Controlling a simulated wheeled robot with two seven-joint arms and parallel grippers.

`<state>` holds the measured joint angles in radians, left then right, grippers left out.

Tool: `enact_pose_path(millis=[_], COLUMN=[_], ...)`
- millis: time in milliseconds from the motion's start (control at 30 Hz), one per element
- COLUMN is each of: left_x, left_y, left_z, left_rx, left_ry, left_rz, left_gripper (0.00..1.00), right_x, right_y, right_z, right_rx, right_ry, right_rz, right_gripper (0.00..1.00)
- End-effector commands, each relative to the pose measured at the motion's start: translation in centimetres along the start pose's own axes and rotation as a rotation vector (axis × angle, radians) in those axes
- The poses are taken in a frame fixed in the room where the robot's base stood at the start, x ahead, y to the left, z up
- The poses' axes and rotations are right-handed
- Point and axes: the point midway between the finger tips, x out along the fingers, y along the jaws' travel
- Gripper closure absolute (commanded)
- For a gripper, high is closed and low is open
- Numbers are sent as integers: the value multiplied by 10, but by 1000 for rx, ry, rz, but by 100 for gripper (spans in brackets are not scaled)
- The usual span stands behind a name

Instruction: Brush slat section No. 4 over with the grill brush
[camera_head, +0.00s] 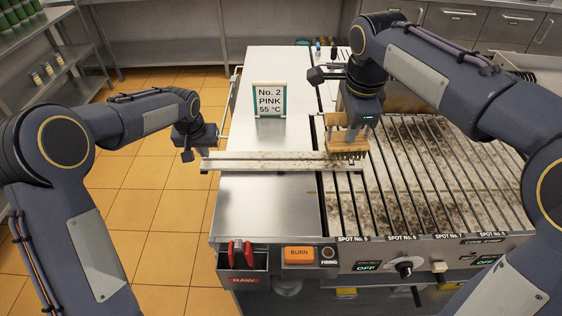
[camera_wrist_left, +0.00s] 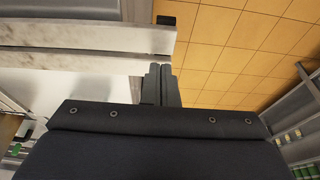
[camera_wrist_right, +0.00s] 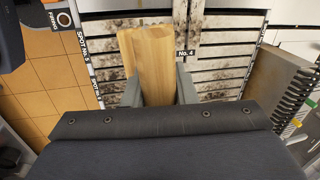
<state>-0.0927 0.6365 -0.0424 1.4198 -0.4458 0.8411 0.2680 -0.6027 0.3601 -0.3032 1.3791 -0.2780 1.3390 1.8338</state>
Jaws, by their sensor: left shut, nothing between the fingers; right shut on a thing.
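My right gripper (camera_head: 350,122) is shut on the wooden grill brush (camera_head: 347,143). The brush's bristles point down over the right end of a pale two-bar slat section (camera_head: 262,162); exact contact is hard to tell. This section sticks out left across the steel plate and bears brown and black soot marks. In the right wrist view the brush's wooden body (camera_wrist_right: 155,60) sits between the fingers, beside a "No. 4" label. My left gripper (camera_head: 198,142) is shut and empty near the section's left end. The left wrist view shows its closed fingers (camera_wrist_left: 162,85) just beside the bars (camera_wrist_left: 110,38).
Sooty grill slats (camera_head: 430,170) fill the right side. A sign (camera_head: 269,100) reading "No. 2 PINK 55 °C" stands behind the section.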

Motion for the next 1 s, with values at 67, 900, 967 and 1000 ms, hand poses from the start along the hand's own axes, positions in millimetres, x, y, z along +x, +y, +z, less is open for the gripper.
enact_pose_path(millis=[67,900,967,1000], left_x=[2,-18,-22,-26], left_y=[0,0,0,0], left_z=[1,-6,-7,-8], left_rx=[0,0,0,0], left_ry=[-1,0,0,0], left_rz=[0,0,0,0], left_gripper=[100,100,100,100], right_x=[2,-13,-16,-18], right_y=[0,-3,-3,-4], right_z=[0,0,0,0], right_rx=[0,0,0,0], right_ry=[0,0,0,0], right_rz=[-1,-1,-1,-1], right_gripper=[93,93,93,93])
